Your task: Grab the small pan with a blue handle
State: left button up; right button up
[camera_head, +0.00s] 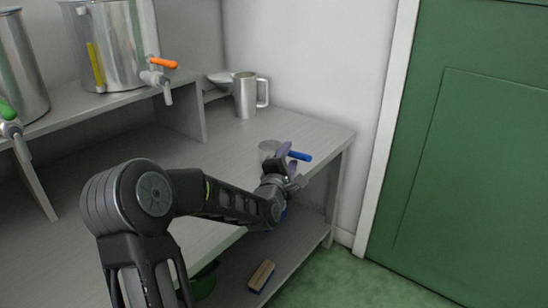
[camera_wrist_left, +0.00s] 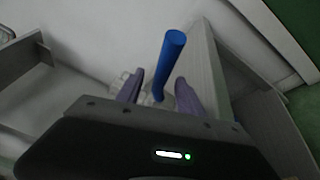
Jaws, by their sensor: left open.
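My left gripper (camera_head: 289,158) is at the handle and partly covers the pan. In the left wrist view the blue handle (camera_wrist_left: 169,62) stands up between the two purple fingers of my open left gripper (camera_wrist_left: 160,78). A gap shows on the left of the handle; I cannot tell whether the right finger touches it. The pan's bowl is mostly hidden there. My right gripper is not in view.
A metal jug (camera_head: 245,96) stands behind the pan. Steel tanks with an orange tap (camera_head: 163,63) and a green tap (camera_head: 7,110) stand on a raised shelf at left. A brush (camera_head: 261,276) and a green container (camera_head: 204,282) are below the bench top. A green door (camera_head: 470,150) is at right.

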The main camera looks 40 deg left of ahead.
pick_arm(q)
jog(key=b+x, duration=0.1)
jog(key=x, duration=0.4)
jog(key=shift+w+a+b, duration=0.1)
jog(key=shift+b, duration=0.25)
grip_shut()
dwell(0.5)
dwell(1.0)
